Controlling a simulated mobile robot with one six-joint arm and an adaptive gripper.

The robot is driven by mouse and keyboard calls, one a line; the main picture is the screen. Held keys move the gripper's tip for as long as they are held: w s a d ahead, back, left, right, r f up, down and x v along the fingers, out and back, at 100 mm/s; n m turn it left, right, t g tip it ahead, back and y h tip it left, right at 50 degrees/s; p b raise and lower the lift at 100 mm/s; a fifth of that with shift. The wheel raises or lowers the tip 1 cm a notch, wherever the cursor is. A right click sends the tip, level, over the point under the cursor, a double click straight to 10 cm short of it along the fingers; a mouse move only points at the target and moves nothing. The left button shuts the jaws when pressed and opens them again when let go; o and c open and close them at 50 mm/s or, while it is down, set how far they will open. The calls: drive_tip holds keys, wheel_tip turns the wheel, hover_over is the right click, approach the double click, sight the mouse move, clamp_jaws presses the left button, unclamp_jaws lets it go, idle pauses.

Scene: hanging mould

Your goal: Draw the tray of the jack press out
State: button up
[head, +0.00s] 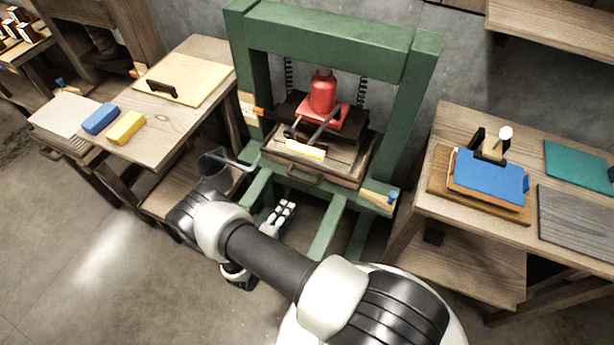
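The green jack press (400,120) stands at the centre back, with a red jack (323,95) on a dark block in its frame. The wooden tray (335,178) sits low in the press, under the block, with a bar handle (300,176) on its front. A pale yellow-white piece (305,149) and a dark lever lie above the tray's front part. My gripper (284,210) is in front of and below the tray handle, apart from it in the picture. Its pale fingertips point up towards the press. I cannot tell how far apart they are.
A left bench (165,120) holds a board, a blue block (100,118) and a yellow block (126,127). A grey metal can (212,164) is by the press's left foot. A right table (450,125) holds a blue-topped board. Green rails (328,226) run forward under the tray.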

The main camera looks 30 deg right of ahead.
sight(305, 179)
drive_tip(key=b+x, duration=0.4)
drive_tip(key=x, duration=1.3)
drive_tip(key=shift+w+d+f, duration=0.1)
drive_tip(key=shift+w+f, duration=0.05)
drive_tip(key=shift+f, duration=0.05)
drive_tip(key=shift+c, duration=0.3)
clamp_jaws()
